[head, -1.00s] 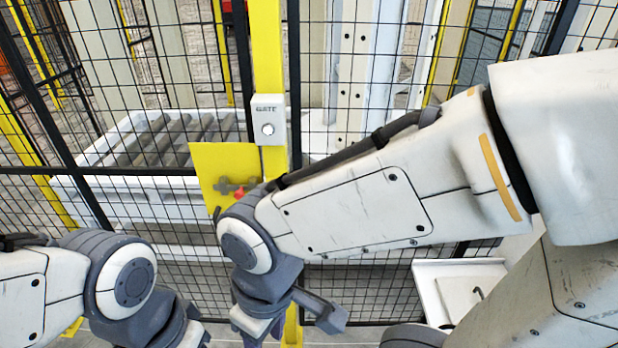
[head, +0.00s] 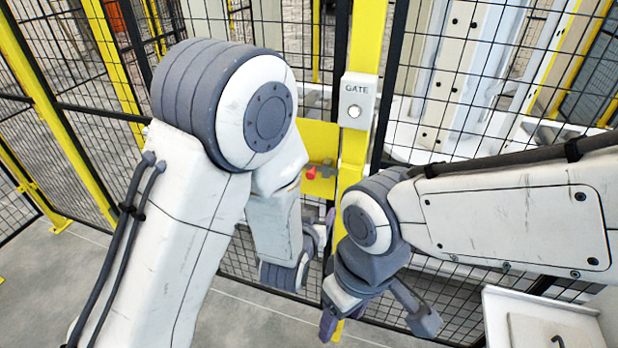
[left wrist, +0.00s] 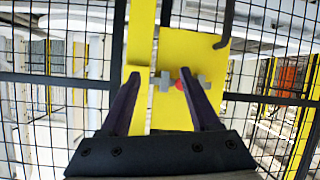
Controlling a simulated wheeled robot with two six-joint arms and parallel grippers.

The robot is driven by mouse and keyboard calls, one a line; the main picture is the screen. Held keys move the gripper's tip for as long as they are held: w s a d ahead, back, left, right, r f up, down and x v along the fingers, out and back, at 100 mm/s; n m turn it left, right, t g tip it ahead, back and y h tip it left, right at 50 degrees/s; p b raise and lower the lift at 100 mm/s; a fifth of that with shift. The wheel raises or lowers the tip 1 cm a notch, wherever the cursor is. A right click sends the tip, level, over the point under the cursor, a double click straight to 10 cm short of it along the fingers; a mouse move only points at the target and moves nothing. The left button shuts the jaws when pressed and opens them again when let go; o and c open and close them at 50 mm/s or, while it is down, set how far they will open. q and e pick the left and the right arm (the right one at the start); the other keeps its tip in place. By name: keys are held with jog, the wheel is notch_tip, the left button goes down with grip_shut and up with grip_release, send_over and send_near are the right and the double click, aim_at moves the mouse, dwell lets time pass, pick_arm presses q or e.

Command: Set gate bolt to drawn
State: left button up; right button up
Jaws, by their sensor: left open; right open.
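The gate bolt (head: 327,170) is a small grey bar with a red knob (head: 311,173) on a yellow plate (head: 318,138) beside the yellow gate post. In the left wrist view the bolt (left wrist: 164,82) lies level across the plate (left wrist: 178,50), the red knob near its middle. My left gripper (left wrist: 161,76) is open, its dark fingers pointing at the bolt, right fingertip close to the knob; contact cannot be told. In the head view my left gripper (head: 326,232) is partly hidden by its arm. My right gripper (head: 330,322) is open, empty, lower down.
A white box marked GATE (head: 357,100) with a round button is on the yellow post (head: 369,35). Black wire mesh fencing surrounds the plate. A white tray (head: 545,312) stands at lower right. My right forearm crosses close to the post.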

aim_at(310, 176)
pick_arm(q)
jog(key=w+t+b, duration=0.1)
jog(key=w+b, duration=0.1)
jog(key=w, duration=0.1)
jog(key=w+a+t+b, duration=0.1)
jog(key=w+t+b, duration=0.1)
jog(key=w, duration=0.1)
jog(key=w+a+r+t+b, duration=0.1)
jog(key=w+t+b, duration=0.1)
jog(key=w, duration=0.2)
jog(key=shift+a+n, duration=0.1)
jog(key=shift+n, duration=0.3)
jog(key=shift+w+f, duration=0.15)
jog(key=shift+w, duration=0.6)
grip_shut()
dwell(1.0)
